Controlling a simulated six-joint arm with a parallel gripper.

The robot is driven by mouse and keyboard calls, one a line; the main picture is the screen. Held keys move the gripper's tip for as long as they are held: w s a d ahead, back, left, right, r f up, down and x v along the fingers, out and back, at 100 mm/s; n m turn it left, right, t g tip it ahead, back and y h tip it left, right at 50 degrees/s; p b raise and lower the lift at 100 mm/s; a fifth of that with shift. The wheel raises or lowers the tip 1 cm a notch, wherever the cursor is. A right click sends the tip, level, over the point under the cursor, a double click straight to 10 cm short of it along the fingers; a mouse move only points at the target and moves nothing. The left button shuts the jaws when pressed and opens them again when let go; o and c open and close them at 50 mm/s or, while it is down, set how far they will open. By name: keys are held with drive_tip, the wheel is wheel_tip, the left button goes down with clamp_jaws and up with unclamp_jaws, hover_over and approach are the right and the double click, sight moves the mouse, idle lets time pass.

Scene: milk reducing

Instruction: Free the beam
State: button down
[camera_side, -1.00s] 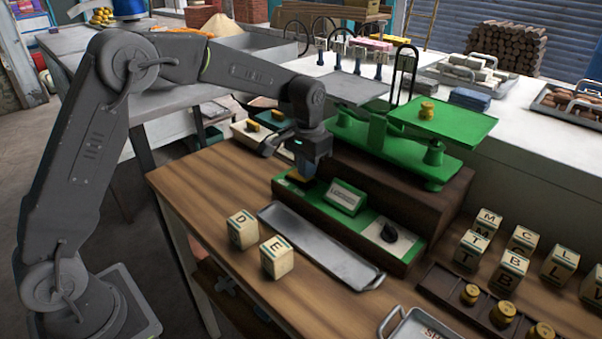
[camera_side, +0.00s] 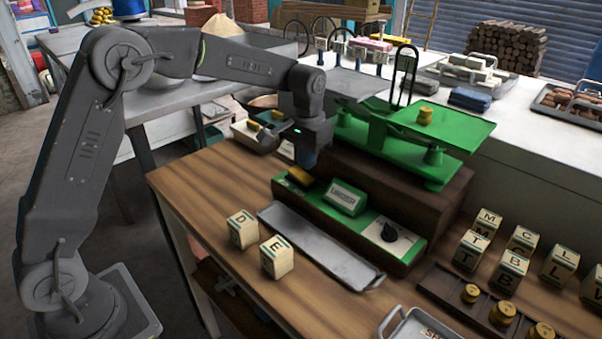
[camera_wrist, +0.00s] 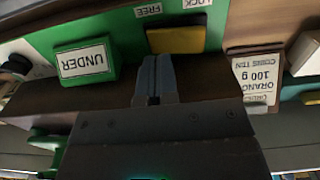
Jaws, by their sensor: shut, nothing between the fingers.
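The green balance (camera_side: 400,128) stands on a dark wooden base at the back, with a small brass weight (camera_side: 425,116) on its right pan (camera_side: 445,120). On the green front panel (camera_side: 325,212) is a yellow lever (camera_side: 300,177). In the wrist view the lever (camera_wrist: 175,39) lies beside the FREE label (camera_wrist: 148,10) and the LOCK label (camera_wrist: 190,3); which setting it is in I cannot tell. My gripper (camera_side: 308,165) is shut and empty, just above the lever. In the wrist view its fingers (camera_wrist: 155,77) point towards the lever, apparently apart from it.
A green sign reading UNDER (camera_wrist: 86,62) and a black knob (camera_side: 390,232) are on the panel. A metal tray (camera_side: 320,246) and lettered cubes (camera_side: 277,256) lie in front. An ORANGE 100 g card (camera_wrist: 253,78) is beside the base.

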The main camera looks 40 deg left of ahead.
sight(306, 179)
drive_tip(key=shift+r, duration=2)
drive_tip(key=shift+s+r, duration=0.1)
drive_tip(key=shift+r, duration=0.05)
drive_tip(key=s+r+t, duration=0.2)
drive_tip(key=s+r, duration=0.2)
drive_tip(key=s, duration=0.6)
drive_tip(key=s+r+t, duration=0.2)
drive_tip(key=s+r, duration=0.2)
drive_tip(key=s, duration=0.6)
drive_tip(key=s+f+t, duration=0.1)
drive_tip(key=s+f, duration=0.3)
drive_tip(key=s, duration=0.5)
drive_tip(key=shift+t, duration=0.3)
